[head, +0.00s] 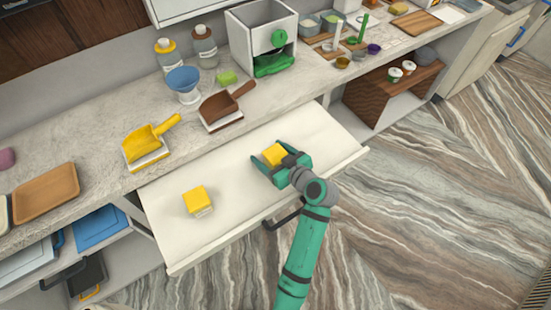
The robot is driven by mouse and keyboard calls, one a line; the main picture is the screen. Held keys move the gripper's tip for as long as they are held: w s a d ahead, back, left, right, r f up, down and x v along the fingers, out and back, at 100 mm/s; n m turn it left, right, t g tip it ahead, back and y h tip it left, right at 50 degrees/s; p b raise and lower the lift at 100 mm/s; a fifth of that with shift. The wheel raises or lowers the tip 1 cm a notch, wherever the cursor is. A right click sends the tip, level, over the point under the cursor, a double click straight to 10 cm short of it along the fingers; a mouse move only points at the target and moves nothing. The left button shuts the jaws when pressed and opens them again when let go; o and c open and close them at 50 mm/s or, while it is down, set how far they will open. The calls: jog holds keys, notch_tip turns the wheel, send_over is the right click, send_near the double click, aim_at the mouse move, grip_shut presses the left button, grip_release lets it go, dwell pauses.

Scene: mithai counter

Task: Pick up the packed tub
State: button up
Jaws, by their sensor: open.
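Two small tubs with yellow tops are in the open white drawer (241,188). One yellow tub (274,154) is toward the drawer's right half, between the fingers of my gripper (268,151). My gripper is open around this tub; I cannot tell whether either finger touches it. Its lower part is hidden by the gripper. The other yellow tub (197,200) stands by itself in the left half of the drawer, with a pale body under its yellow top. I cannot tell from the picture which one is the packed tub.
The drawer front has a dark handle (283,215). On the counter (85,190) behind are a yellow scoop (147,142), a brown scoop (226,104), a blue funnel (183,82) and a white dispenser (262,40). Bare drawer floor lies between the two tubs.

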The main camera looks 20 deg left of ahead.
jog(key=c, duration=1.2)
jog(key=shift+o, duration=0.2)
